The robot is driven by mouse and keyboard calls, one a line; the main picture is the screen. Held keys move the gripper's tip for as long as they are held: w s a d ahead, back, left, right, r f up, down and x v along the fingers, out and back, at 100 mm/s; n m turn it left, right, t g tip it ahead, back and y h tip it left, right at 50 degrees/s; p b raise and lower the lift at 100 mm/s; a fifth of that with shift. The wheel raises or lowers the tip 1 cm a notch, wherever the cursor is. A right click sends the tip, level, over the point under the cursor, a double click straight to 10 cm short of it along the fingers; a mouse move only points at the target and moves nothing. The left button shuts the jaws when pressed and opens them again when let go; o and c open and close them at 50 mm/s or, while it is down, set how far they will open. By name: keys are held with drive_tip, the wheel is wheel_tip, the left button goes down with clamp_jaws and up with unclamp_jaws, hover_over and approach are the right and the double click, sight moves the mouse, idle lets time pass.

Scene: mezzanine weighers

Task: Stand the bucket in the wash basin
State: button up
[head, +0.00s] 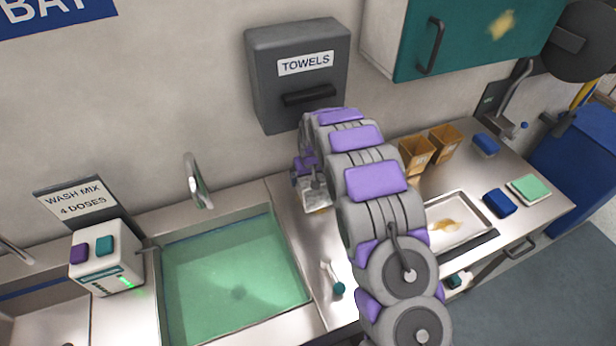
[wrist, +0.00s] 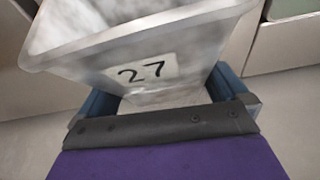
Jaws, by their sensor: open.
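A grey, square-sided bucket (head: 317,196) stands on the steel counter just right of the wash basin, partly hidden by my arm in the head view. In the wrist view the bucket (wrist: 190,65) fills the top, with a white label reading 27. My gripper (head: 306,172) is at the bucket, and in the wrist view its open blue jaws (wrist: 163,92) lie on either side of the bucket's lower part. Whether they touch it is unclear. The wash basin (head: 218,226) holds green liquid, with no bucket in it.
A tap (head: 198,182) rises behind the basin. A white dispenser (head: 104,262) stands at its left. A teal-headed brush (head: 336,284) lies on the counter. A towel box (head: 297,72) hangs above. Right of my arm are a tray (head: 478,215), brown boxes (head: 446,143) and sponges.

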drive_tip(key=p+v, duration=0.1)
drive_tip(key=v, duration=1.1)
drive_tip(key=shift+s+d, duration=0.1)
drive_tip(key=shift+d, duration=0.05)
